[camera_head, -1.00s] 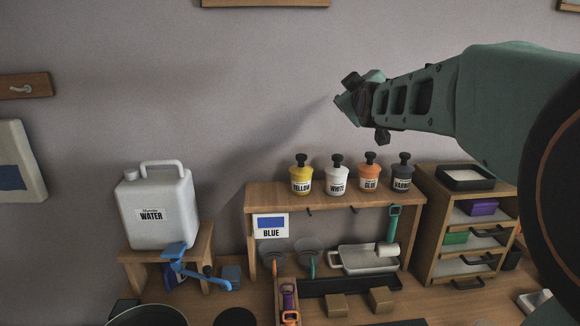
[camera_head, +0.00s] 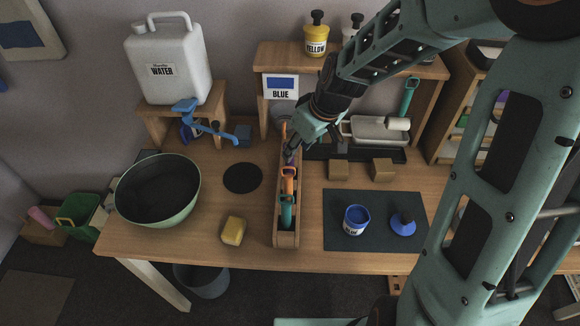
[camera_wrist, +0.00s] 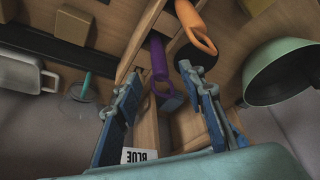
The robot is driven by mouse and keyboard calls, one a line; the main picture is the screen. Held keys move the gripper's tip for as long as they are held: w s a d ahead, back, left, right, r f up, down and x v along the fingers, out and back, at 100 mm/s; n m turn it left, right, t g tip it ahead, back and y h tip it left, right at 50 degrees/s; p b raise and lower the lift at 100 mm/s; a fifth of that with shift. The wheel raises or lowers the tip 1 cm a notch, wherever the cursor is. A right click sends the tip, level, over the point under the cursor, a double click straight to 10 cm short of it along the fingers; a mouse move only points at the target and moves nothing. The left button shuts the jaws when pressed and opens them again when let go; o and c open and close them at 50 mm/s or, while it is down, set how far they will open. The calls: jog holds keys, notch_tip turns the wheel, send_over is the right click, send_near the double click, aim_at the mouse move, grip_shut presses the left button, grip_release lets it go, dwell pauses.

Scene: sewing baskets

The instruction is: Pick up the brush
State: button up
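A narrow wooden holder (camera_head: 277,232) stands on the table with several tool handles in it. An orange handle (camera_head: 289,178) and a teal handle (camera_head: 286,211) show in the head view. The lower ends of these tools are hidden, so I cannot tell which is the brush. My gripper (camera_head: 291,153) is over the holder's far end. In the wrist view, my gripper (camera_wrist: 161,76) is open, its two blue fingers apart. A purple handle with a ring end (camera_wrist: 158,62) lies between the fingertips, with no clear contact. The orange handle (camera_wrist: 190,22) is just beyond the right finger.
A shelf (camera_head: 265,60) and water jug (camera_head: 170,95) stand behind.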

jog(key=shift+x, duration=4.5)
grip_shut()
